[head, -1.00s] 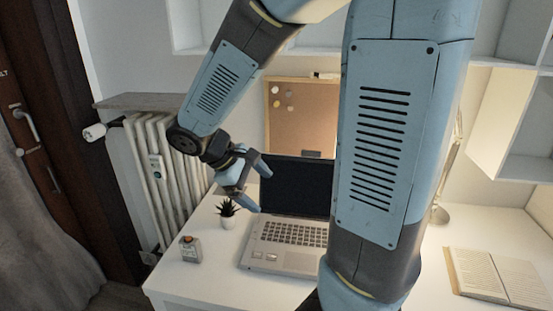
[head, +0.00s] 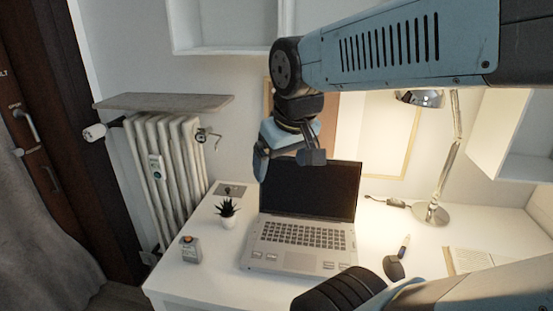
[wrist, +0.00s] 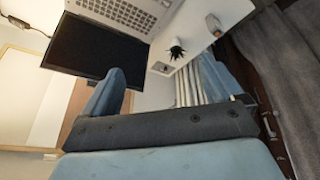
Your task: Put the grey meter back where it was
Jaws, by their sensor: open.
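A small grey box with an orange top (head: 190,249), possibly the grey meter, stands upright on the desk's front left corner. It also shows in the wrist view (wrist: 213,24). A small pale device (head: 157,167) is on the radiator front; I cannot tell whether either is the meter meant. A flat grey plate with dark marks (head: 230,190) lies at the desk's back left and shows in the wrist view (wrist: 162,68). My gripper (head: 288,163) is open and empty, in front of the laptop screen's upper edge, apart from these things. Its fingers show spread in the wrist view (wrist: 158,85).
A potted plant (head: 228,213) stands between the grey box and the open laptop (head: 300,247). A lamp (head: 436,213), a mouse (head: 393,267), a pen (head: 404,246) and an open book (head: 480,262) are to the right. Wall shelves (head: 225,45) hang above.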

